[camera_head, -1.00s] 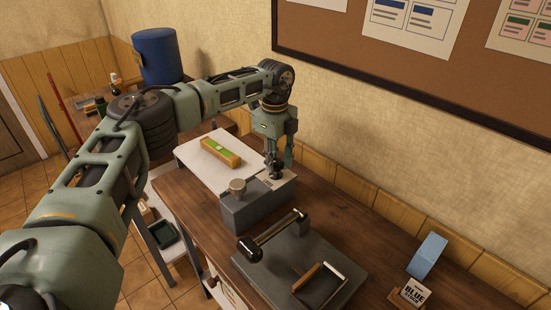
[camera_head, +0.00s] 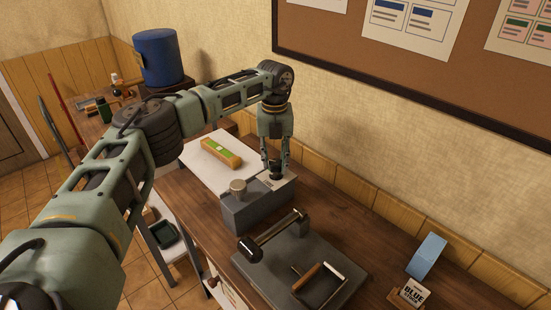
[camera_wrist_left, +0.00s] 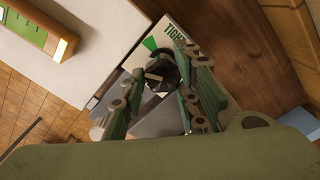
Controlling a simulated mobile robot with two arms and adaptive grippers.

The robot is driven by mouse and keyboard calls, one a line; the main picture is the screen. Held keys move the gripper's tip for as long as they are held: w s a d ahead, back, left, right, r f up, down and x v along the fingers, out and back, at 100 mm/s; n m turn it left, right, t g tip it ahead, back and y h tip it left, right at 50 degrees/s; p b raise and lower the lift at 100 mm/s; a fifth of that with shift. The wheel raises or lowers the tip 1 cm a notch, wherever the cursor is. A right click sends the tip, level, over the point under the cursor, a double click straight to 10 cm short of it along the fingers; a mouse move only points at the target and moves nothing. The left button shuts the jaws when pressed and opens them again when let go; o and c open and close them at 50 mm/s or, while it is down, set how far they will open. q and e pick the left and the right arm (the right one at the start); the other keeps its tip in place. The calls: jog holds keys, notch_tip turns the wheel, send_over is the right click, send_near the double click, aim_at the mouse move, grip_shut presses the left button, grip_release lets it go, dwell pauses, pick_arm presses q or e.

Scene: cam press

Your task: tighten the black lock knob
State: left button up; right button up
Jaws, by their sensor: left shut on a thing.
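The black lock knob (camera_wrist_left: 160,73) sits on top of the grey block (camera_head: 257,208), beside a label with a green mark and partly readable lettering in the left wrist view. My left gripper (camera_head: 275,171) points down over the block's far end, its fingers on either side of the knob. It also shows in the left wrist view (camera_wrist_left: 158,80), shut on the knob. The fingers hide part of the knob in the head view. A round metal knob (camera_head: 238,187) stands on the near end of the block. My right gripper is not in view.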

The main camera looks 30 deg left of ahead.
aim_at(273, 160)
pick_arm(q)
jog(key=m, duration=0.5)
jog(key=shift+a, duration=0.25)
jog(key=shift+w+m, duration=0.15)
jog(key=shift+m, duration=1.15)
jog(key=shift+r, duration=0.1)
jog(key=o, duration=1)
jog(key=shift+a, duration=0.2)
jog(key=shift+d, duration=0.15)
jog(key=shift+r+m, duration=0.2)
jog(key=shift+m, duration=0.1)
notch_tip(273, 160, up, 12)
jog(key=shift+f, duration=0.25)
